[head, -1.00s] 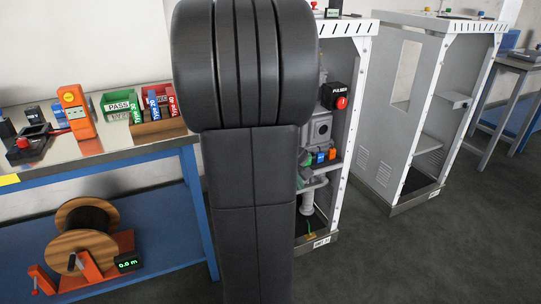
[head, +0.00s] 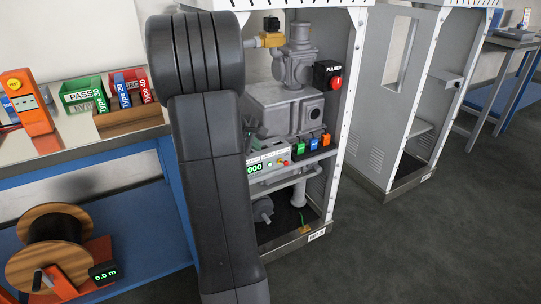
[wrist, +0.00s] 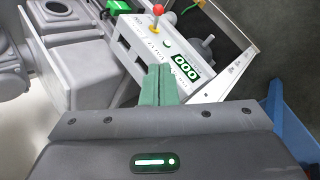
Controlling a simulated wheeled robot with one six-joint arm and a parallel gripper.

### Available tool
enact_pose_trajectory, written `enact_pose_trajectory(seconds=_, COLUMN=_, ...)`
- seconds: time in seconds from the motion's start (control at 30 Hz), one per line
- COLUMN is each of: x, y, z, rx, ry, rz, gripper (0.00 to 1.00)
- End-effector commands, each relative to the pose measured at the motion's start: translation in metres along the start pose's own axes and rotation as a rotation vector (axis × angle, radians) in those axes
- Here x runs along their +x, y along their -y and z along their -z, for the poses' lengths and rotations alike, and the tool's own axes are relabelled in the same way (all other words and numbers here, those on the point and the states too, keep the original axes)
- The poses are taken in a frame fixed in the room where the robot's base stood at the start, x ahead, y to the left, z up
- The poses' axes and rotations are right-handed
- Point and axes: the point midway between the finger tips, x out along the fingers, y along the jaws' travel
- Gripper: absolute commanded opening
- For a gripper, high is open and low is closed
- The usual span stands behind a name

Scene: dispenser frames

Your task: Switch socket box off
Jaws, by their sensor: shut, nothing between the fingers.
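A pale grey box with a lit green "000" display (wrist: 186,67) fits the socket box; I can read no name on it. In the head view the box (head: 270,156) sits low inside the open cabinet, partly behind my arm. My gripper (wrist: 158,69) is shut and empty, its green fingers pointing at the box's front beside the display. I cannot tell whether they touch.
A PULSER unit (head: 327,74) with a red button hangs above. Grey pipework (head: 285,105) fills the cabinet. A workbench (head: 85,150) stands left; open floor lies right.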

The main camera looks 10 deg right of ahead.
Motion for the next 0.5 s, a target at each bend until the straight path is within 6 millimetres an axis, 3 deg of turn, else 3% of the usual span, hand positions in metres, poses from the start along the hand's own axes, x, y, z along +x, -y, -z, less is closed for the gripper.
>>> enact_pose_trajectory(seconds=0.5, x=0.102, y=0.003, z=0.000, rx=0.002, ry=0.002, rz=0.003, gripper=0.00)
